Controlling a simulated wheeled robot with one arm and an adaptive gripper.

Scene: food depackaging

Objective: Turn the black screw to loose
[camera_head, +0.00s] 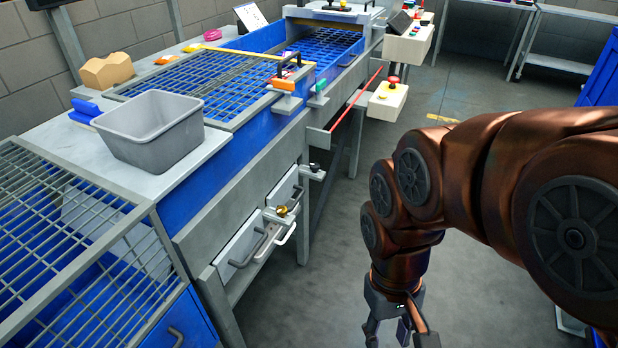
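A small black screw knob (314,167) sits on a light metal bracket (312,175) at the upper right of the drawers, on the front of the workbench. My gripper (398,338) hangs low at the bottom of the view, to the right of and below the knob in the picture, well apart from it. Its fingers are spread and I see nothing held. The fingertips are partly cut off by the lower frame edge.
A brass knob (282,211) and drawer handles (264,242) stick out below the bracket. A grey bin (150,128) stands on the bench. A red rod (356,100) and a red-button box (388,99) project from the bench front. The floor (330,235) beside the bench is clear.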

